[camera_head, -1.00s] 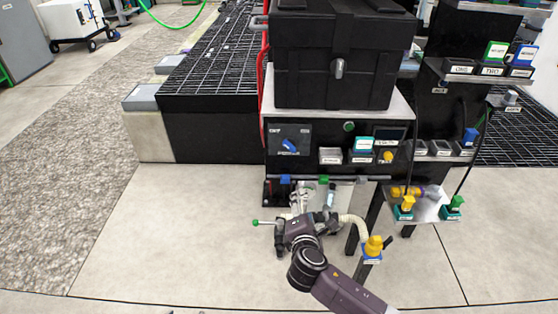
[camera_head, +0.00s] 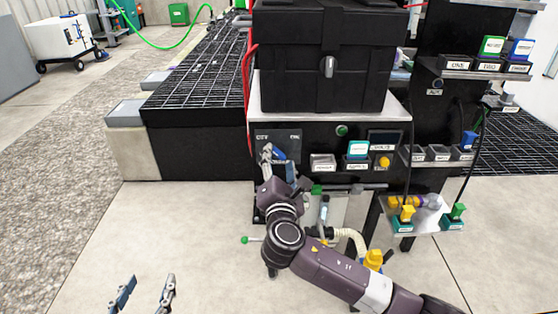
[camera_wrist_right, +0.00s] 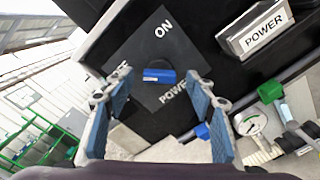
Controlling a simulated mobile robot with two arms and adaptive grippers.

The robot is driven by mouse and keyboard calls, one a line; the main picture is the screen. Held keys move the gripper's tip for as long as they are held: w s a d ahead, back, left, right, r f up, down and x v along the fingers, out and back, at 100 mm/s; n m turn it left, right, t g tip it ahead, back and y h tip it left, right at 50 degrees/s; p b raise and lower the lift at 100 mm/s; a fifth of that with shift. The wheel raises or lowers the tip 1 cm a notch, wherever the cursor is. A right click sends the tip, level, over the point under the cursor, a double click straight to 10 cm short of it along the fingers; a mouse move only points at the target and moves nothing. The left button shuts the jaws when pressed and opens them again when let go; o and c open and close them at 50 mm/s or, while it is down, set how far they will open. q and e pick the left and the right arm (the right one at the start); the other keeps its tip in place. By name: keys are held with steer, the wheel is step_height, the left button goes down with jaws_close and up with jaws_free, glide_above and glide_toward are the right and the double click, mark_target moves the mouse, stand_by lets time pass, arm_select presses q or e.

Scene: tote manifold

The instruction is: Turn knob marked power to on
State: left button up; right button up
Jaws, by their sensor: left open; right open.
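The power knob has a blue handle and sits on a dark panel marked ON, OFF and POWER. In the right wrist view the knob (camera_wrist_right: 159,76) lies ahead, between and beyond the fingertips. My right gripper (camera_wrist_right: 160,90) is open and empty there, with a blue-padded finger on each side. In the head view my right gripper (camera_head: 279,157) is in front of the knob panel (camera_head: 291,137) and hides part of the knob. I cannot tell if a finger touches it. My left gripper (camera_head: 144,290) is open and empty above the floor at the lower left.
A black case (camera_head: 328,55) stands on top of the panel unit. A POWER label block (camera_head: 323,163), a green button (camera_head: 342,130) and a yellow knob (camera_head: 384,162) are right of the knob panel.

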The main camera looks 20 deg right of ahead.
arm_select(q)
steer(key=shift+w+d+r+t, duration=0.15)
steer(key=shift+w+r+t, duration=0.1)
steer(key=shift+r, duration=0.25)
steer(key=shift+w+d+r+t, duration=0.1)
steer(key=shift+r+t, duration=0.15)
steer(key=shift+r, duration=0.2)
arm_select(e)
steer(key=shift+w+d, duration=0.2)
steer(key=shift+w, duration=0.5)
steer(key=c, duration=1.2)
steer(key=shift+o, duration=0.2)
